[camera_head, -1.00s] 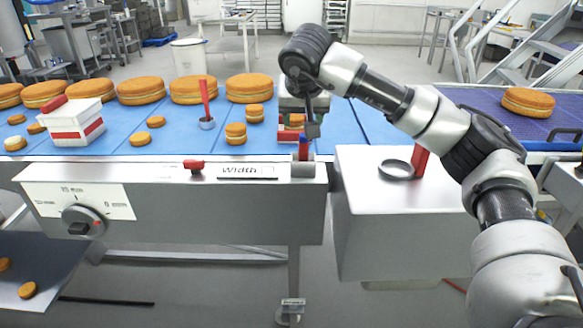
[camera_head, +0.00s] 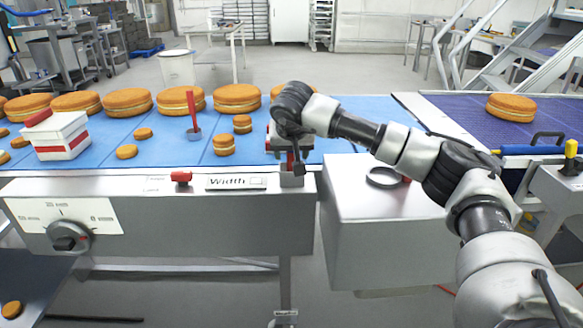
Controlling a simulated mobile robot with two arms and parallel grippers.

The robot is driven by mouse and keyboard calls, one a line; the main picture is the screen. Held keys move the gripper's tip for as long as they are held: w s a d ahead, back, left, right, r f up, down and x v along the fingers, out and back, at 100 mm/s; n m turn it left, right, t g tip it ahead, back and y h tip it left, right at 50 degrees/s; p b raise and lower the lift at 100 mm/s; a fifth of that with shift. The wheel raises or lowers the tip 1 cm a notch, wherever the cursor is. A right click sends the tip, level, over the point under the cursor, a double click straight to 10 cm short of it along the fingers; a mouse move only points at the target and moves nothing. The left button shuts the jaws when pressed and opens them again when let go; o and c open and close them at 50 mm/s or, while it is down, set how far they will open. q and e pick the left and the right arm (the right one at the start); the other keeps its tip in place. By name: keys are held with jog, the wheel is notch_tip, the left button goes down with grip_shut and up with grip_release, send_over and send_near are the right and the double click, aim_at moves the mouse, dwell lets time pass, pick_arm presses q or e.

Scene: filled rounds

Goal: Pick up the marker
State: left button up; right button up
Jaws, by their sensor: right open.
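A small red upright piece (camera_head: 290,159), which looks like the marker, stands in a grey holder (camera_head: 291,179) on the front rail of the conveyor. It is mostly hidden by my gripper, and its blue part seen before is covered. My right gripper (camera_head: 288,161) points down at it and is open, with its fingers close around or just behind the red piece; I cannot tell if they touch it. My left gripper is not in view.
A red knob (camera_head: 181,177) and a "Width" label (camera_head: 236,182) are on the front rail. A metal box (camera_head: 370,225) stands right of the conveyor.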

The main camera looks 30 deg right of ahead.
jog(key=c, duration=1)
jog(key=shift+r, duration=0.1)
